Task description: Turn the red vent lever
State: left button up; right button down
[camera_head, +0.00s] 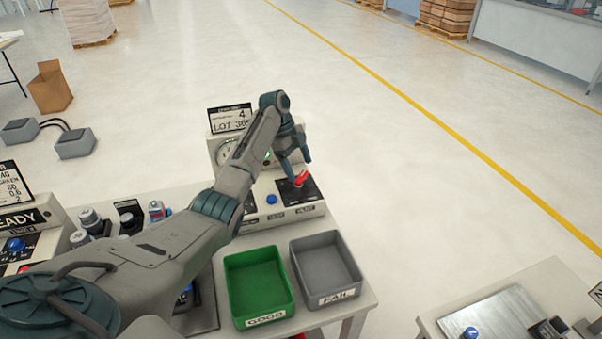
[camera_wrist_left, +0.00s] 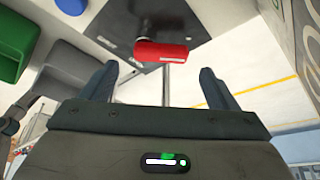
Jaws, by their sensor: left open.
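The red vent lever (camera_head: 301,178) is on a dark plate at the right end of the control panel (camera_head: 280,216). In the left wrist view the red lever (camera_wrist_left: 161,51) lies crosswise on a metal stem, ahead of the fingers. My left gripper (camera_head: 294,168) is open above the panel, with its fingertips close to the lever. In the left wrist view the two fingers (camera_wrist_left: 152,82) are apart with nothing between them but the stem's line of sight; I cannot tell whether either touches the lever. My right gripper is not in view.
A green bin (camera_head: 258,286) and a grey bin (camera_head: 325,272) stand in front of the panel. A display sign (camera_head: 230,119) and a round gauge stand behind it. A blue button (camera_head: 271,199) is left of the lever. Open floor lies to the right.

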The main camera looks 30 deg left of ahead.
pick_arm(q)
jog(key=v, duration=0.8)
jog(key=shift+p, duration=0.45)
